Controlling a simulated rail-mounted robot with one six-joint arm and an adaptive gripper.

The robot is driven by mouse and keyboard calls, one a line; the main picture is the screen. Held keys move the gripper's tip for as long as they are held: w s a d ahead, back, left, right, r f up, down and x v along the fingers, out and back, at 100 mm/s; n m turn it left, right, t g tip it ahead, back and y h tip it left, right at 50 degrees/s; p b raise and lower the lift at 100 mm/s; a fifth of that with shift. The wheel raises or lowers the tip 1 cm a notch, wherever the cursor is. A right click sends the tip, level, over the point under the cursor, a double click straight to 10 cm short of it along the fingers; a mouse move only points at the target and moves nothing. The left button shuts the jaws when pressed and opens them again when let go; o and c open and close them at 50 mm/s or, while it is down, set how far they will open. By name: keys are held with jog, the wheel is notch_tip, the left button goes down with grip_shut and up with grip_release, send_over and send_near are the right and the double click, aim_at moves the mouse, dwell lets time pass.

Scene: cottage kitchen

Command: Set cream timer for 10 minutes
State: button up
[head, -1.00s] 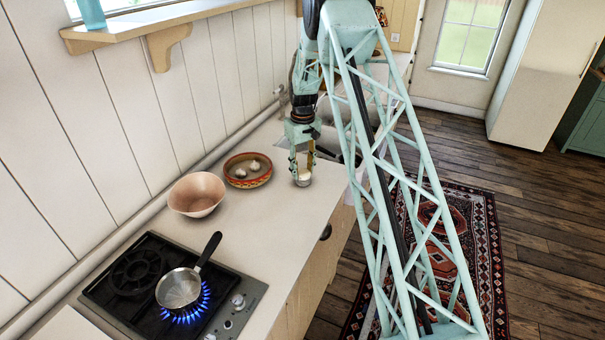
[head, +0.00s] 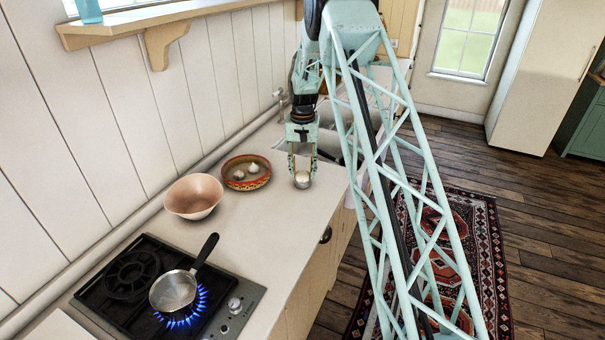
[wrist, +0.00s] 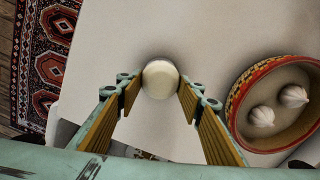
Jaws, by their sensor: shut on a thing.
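The cream timer (head: 302,181) is a small round thing standing on the counter near its front edge, past the bowls. In the wrist view its pale round top (wrist: 160,79) lies between my fingertips. My gripper (head: 301,174) reaches down over it from above, with a finger on either side. The fingers also show in the wrist view (wrist: 159,88), closed against its sides. Any marks or numbers on the timer are too small to read.
A patterned bowl with garlic (head: 247,184) and a pinkish bowl (head: 193,214) stand left of the timer. A saucepan (head: 174,291) sits over a lit blue flame on the hob (head: 118,316). The counter (head: 250,245) between hob and timer is clear.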

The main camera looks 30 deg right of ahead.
aim_at(302, 172)
dwell(0.3)
jog(key=o, duration=0.8)
jog(key=shift+o, duration=0.2)
jog(key=shift+r, duration=0.1)
notch_tip(302, 172, up, 12)
dwell(0.5)
dwell(0.6)
